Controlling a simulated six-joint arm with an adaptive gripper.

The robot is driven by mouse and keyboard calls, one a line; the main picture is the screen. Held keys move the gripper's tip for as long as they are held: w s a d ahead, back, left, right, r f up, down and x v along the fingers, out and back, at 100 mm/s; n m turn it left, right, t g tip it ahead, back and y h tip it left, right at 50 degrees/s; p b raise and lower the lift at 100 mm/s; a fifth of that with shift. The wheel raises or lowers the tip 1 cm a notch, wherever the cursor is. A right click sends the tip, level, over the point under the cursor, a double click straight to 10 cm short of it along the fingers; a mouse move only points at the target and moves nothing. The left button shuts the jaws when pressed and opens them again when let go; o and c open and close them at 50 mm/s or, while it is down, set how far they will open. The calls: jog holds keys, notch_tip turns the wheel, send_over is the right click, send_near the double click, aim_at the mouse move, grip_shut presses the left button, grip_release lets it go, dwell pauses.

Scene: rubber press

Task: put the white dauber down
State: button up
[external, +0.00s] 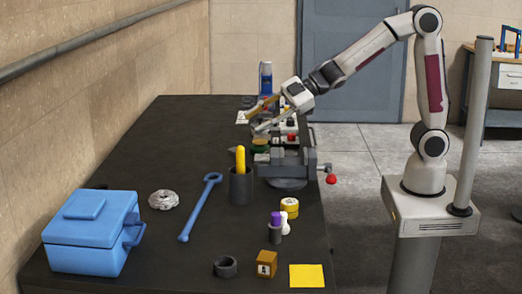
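A small white object (284,223), which may be the white dauber, stands on the near right part of the table. It is right beside a purple-topped piece (275,219) in a dark holder. The gripper is well away from both. The small size hides whether the white object touches the holder.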

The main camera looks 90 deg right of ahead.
jog(key=a+f+n+g+y, duration=0.2)
jog(key=a+f+n+y, duration=0.15)
jog(key=a, duration=0.25)
jog(key=n+g+y, duration=0.2)
jog(key=g+y, duration=0.4)
jog(key=g, duration=0.1)
send_near(283, 213)
jog(key=shift+w+a+f, duration=0.6)
jog(key=shift+a+f, duration=0.1)
jog(key=shift+s+a+f, duration=0.2)
jog(key=shift+s+f, duration=0.05)
jog(key=shift+s, duration=0.2)
jog(key=shift+x, duration=1.3)
jog(key=shift+a, duration=0.15)
jog(key=shift+x, duration=2.5)
jog(key=shift+r, duration=0.2)
